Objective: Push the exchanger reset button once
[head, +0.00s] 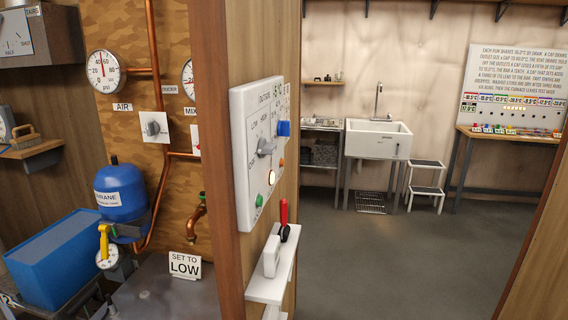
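No button in view has a readable exchanger reset label. A white control panel (243,110) is mounted on the side of the wooden post, seen at a steep angle. Neither of my grippers shows in the head view.
A white shelf (266,288) with a red-handled tool (284,213) juts out below the panel. The wooden post (217,160) divides the piping area at left from a room with a sink (378,140) and step stool (425,180). The grey floor (400,260) is clear.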

